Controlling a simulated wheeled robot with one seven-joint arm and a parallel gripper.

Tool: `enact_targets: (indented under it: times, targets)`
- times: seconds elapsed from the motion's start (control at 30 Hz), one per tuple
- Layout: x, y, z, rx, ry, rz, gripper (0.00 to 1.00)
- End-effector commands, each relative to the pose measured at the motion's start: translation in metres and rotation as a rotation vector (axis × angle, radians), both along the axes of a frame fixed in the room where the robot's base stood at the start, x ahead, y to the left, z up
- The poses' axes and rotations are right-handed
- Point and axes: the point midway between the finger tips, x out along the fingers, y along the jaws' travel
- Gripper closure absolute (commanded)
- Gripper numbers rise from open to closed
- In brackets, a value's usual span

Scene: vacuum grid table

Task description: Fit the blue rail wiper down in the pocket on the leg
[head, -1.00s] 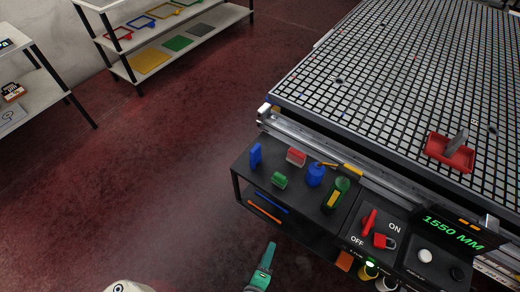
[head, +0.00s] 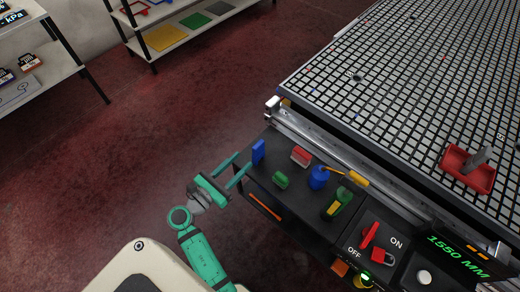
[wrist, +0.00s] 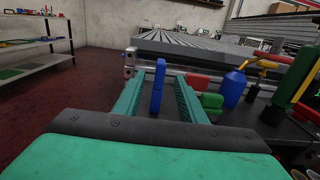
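The blue rail wiper (head: 259,151) stands upright at the left end of the dark side shelf. In the wrist view the wiper (wrist: 158,86) appears between my two fingers, with a gap on each side. My gripper (head: 243,161) is open, its green fingers pointing at the wiper from the left edge of the shelf. In the wrist view the open gripper (wrist: 157,80) frames the wiper; the head view places the wiper just beyond the fingertips. I cannot make out the pocket on the leg in either view.
A red block (head: 301,156), a green block (head: 281,180), a blue bottle (head: 319,178) and a green-yellow tool (head: 338,204) stand right of the wiper. The grid table (head: 395,100) rises behind with a metal rail (head: 318,153). Floor at left is clear.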

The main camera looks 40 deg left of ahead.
Motion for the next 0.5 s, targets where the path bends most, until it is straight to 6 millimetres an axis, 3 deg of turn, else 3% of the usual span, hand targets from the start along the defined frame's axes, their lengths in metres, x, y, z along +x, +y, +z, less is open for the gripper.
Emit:
enact_targets:
  times: [0.2, 0.5]
  targets:
    - [0.033, -0.003, 0.000, 0.000, 0.000, -0.002, 0.62]
    - [0.055, -0.006, -0.001, 0.002, 0.001, -0.002, 0.62]
